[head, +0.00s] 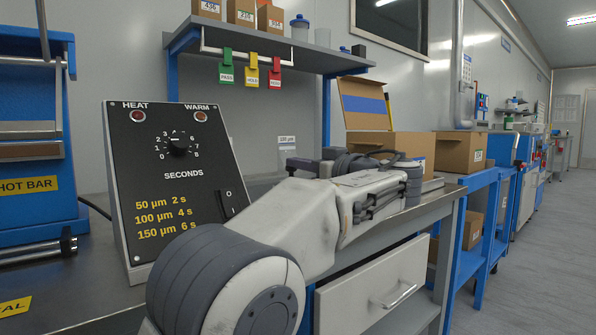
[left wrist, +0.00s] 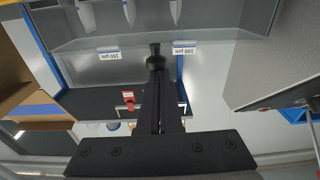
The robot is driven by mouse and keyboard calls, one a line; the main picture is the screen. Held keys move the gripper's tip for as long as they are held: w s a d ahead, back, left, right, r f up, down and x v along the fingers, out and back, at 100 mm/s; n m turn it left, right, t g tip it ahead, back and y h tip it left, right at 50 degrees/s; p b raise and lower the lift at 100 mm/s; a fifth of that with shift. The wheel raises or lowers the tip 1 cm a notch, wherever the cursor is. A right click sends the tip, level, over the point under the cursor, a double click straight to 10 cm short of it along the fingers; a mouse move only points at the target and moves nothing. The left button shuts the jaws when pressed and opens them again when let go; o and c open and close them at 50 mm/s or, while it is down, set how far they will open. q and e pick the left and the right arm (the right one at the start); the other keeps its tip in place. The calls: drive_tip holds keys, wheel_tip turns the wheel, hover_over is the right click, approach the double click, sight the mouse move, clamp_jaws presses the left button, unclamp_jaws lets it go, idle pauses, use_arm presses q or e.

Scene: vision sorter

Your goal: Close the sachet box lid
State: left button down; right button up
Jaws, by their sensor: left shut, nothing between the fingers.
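The sachet box (head: 400,143) is a brown cardboard box on the bench, right of centre in the head view. Its lid (head: 362,103) stands up at the back and carries a blue strip. In the left wrist view, which is upside down, the brown box (left wrist: 22,70) and its blue-striped lid (left wrist: 38,110) show at the left edge. My left gripper (head: 305,165) is left of the box and apart from the lid. Its black fingers (left wrist: 154,52) are together with nothing between them. My forearm and wrist cover the lower front of the box. My right gripper is out of view.
The heat sealer control box (head: 175,170) stands at the left. A grey shelf (head: 270,45) with small boxes and hanging tags is above the bench. Another cardboard box (head: 461,152) stands at the right. A white drawer (head: 370,295) is under the bench.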

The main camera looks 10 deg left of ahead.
use_arm(q)
drive_tip(key=shift+d+f, duration=0.15)
drive_tip(key=shift+f, duration=0.3)
